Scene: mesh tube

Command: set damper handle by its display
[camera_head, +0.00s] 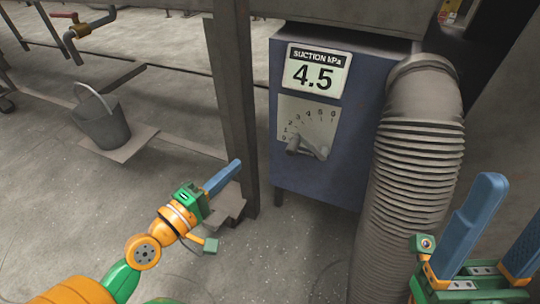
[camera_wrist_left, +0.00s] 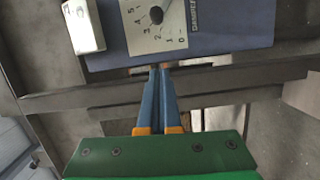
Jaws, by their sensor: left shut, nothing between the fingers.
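The damper handle (camera_head: 303,147) is a grey lever on a pale dial plate (camera_head: 306,122) with a scale from 0 to 6. It sits low on the plate; where it points is hard to tell. The display (camera_head: 317,71) above reads "SUCTION kPa 4.5". In the left wrist view, the dial plate (camera_wrist_left: 150,30) shows upside down, with a dark part of the handle (camera_wrist_left: 156,14) at the top edge. My left gripper (camera_head: 237,163) is shut and empty, left of and apart from the handle. Its blue fingers (camera_wrist_left: 160,70) lie together. My right gripper (camera_head: 515,198) is open and empty at lower right.
The blue cabinet (camera_head: 300,188) carries the dial and display. A ribbed grey hose (camera_head: 415,170) runs down its right side. A grey post (camera_head: 236,100) stands just left of the cabinet, near my left gripper. A bucket (camera_head: 104,122) stands farther left.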

